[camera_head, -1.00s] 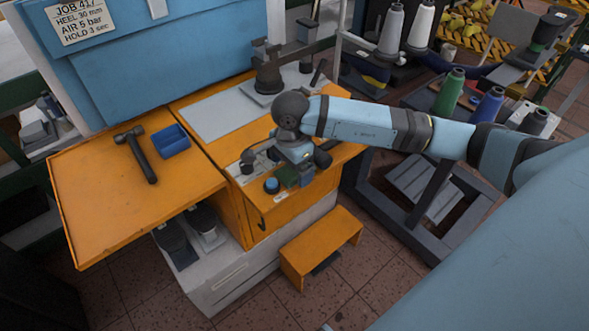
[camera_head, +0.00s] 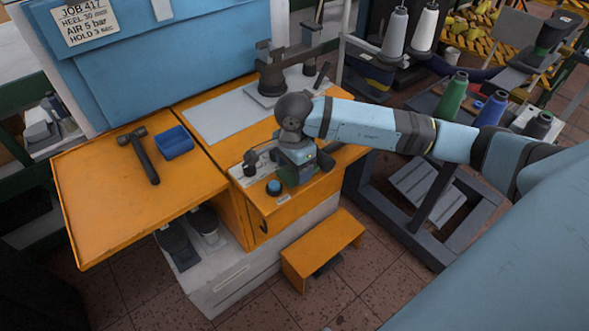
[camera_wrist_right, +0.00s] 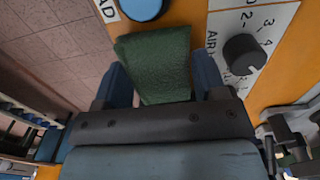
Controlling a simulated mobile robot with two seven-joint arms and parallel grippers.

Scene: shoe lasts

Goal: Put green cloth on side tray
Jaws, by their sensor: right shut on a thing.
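The green cloth (camera_wrist_right: 158,62) is a dark green, folded-looking piece between the two fingers of my right gripper (camera_wrist_right: 161,80) in the right wrist view. In the head view my right gripper (camera_head: 290,176) is over the front of the orange bench, just behind a blue button, and it mostly hides the cloth. My right gripper is shut on the cloth. I cannot tell whether the cloth still touches the bench. The orange side tray (camera_head: 98,195) extends at the left of the bench, with its front part bare. My left gripper is not in view.
A hammer (camera_head: 144,160) and a blue bin (camera_head: 174,142) occupy the back of the side tray. The blue button (camera_head: 273,187) and a black dial (camera_wrist_right: 243,54) are close to the gripper. A blue panel (camera_head: 170,50) stands behind. An orange step (camera_head: 322,250) is below.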

